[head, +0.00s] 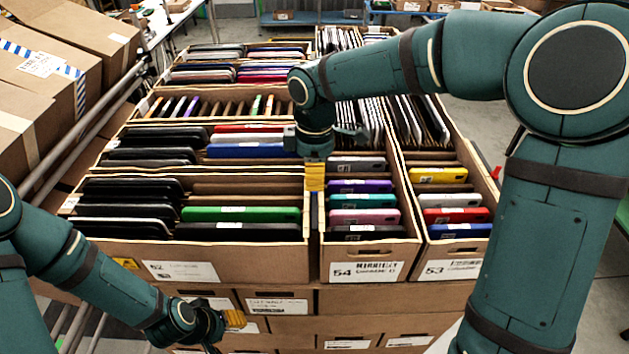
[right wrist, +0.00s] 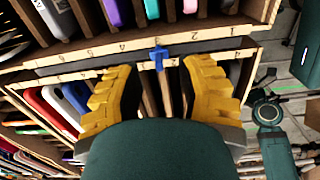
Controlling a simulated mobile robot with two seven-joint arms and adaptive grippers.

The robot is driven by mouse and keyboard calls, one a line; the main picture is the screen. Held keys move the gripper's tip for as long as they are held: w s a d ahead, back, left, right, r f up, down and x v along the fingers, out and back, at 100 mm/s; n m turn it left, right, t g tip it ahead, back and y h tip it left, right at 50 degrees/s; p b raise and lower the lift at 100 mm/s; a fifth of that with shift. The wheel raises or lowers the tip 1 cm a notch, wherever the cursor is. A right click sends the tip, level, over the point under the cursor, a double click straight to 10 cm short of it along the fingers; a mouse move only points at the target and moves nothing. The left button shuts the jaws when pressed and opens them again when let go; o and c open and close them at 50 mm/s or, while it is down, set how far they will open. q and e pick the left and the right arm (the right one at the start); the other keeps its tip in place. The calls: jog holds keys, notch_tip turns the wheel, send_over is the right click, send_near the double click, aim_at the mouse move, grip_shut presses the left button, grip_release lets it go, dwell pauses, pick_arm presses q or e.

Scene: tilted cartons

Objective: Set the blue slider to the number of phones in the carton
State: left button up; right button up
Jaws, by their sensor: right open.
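In the head view my right gripper (head: 314,177) points down at the wall left of carton 54 (head: 325,262); the slider is hidden there. That carton holds several phones, among them a purple one (head: 360,186) and a pink one (head: 364,216). My left gripper (head: 236,318) is low in front, its opening unclear.
Carton 53 (head: 437,247) at right holds yellow, white, red and blue phones. Carton 52 (head: 230,255) at left holds black devices and a green one (head: 241,214). More filled cartons stand behind. Brown boxes (head: 35,75) lean at far left beside metal rails (head: 85,125).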

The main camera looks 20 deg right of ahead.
jog(key=shift+f, duration=1.25)
jog(key=shift+c, duration=0.3)
grip_shut()
jog(key=shift+w, duration=0.1)
